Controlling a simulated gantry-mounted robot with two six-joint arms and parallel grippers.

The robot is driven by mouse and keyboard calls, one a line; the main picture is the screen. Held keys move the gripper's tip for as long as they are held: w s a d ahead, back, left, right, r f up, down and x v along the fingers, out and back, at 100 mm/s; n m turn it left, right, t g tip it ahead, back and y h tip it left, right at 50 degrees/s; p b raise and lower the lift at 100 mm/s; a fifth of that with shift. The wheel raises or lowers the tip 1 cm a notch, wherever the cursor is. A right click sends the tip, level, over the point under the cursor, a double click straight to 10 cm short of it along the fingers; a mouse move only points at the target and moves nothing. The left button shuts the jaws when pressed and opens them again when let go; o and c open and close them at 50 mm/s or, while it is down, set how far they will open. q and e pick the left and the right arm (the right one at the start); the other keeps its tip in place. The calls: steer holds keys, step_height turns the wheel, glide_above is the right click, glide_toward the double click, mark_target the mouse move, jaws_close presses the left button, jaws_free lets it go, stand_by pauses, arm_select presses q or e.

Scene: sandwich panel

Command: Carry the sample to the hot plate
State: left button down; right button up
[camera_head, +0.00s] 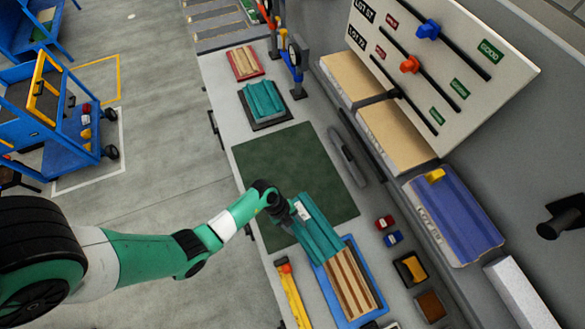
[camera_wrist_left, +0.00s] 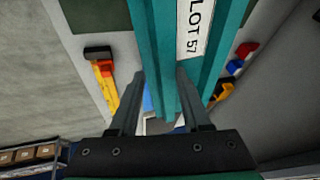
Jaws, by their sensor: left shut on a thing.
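The sample is a long ribbed teal panel (camera_head: 322,232) with a white label. In the left wrist view the panel (camera_wrist_left: 165,45) reads LOT 57. My left gripper (camera_head: 291,214) is shut on one side of it. In the left wrist view the fingertips of my left gripper (camera_wrist_left: 160,78) are on the panel. The panel lies over the edge of the green mat and overlaps the top end of the blue tray; I cannot tell its height. A second teal panel (camera_head: 262,98) sits on a black plate (camera_head: 274,122) farther up the bench. I cannot tell which item is the hot plate.
The blue tray (camera_head: 377,291) holds a brown striped panel (camera_head: 350,283). The dark green mat (camera_head: 270,155) is mostly clear. A yellow tool (camera_head: 294,297) lies left of the tray, and small red and blue blocks (camera_head: 392,239) lie right. A sloped board (camera_head: 440,65) stands behind.

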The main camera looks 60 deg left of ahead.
mark_target(307, 244)
arm_select(q)
steer(key=shift+s+d+r+p, duration=0.1)
steer(key=shift+d+p, duration=0.95)
steer(key=shift+d, duration=4.2)
arm_select(e)
step_height(307, 244, up, 3)
steer(key=shift+f, duration=0.2)
